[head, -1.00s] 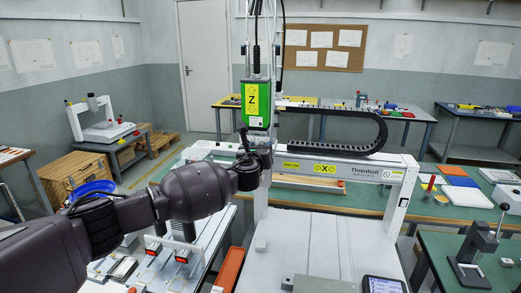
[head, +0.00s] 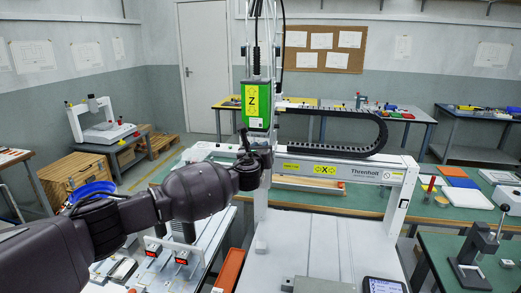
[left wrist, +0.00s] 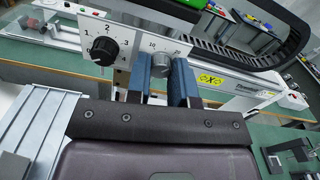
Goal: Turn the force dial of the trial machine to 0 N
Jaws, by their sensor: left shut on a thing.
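The trial machine's white panel (left wrist: 120,22) shows in the left wrist view. It carries a black knob (left wrist: 103,48) with a scale of small numbers, and to its right a smaller grey dial (left wrist: 160,65) with 10 and 20 printed above it. My left gripper (left wrist: 161,68) has its blue fingers on either side of the grey dial and is shut on it. The dial's pointer and its zero mark cannot be made out. In the head view my left arm covers the panel and the dial. My right gripper is not in view.
The gantry's upright with a green Z unit (head: 256,103) stands close to my left wrist, with the white X beam (head: 345,170) behind. A display (head: 383,285) and a lever press (head: 475,255) are at the lower right. The pale machine bed (head: 320,240) is mostly clear.

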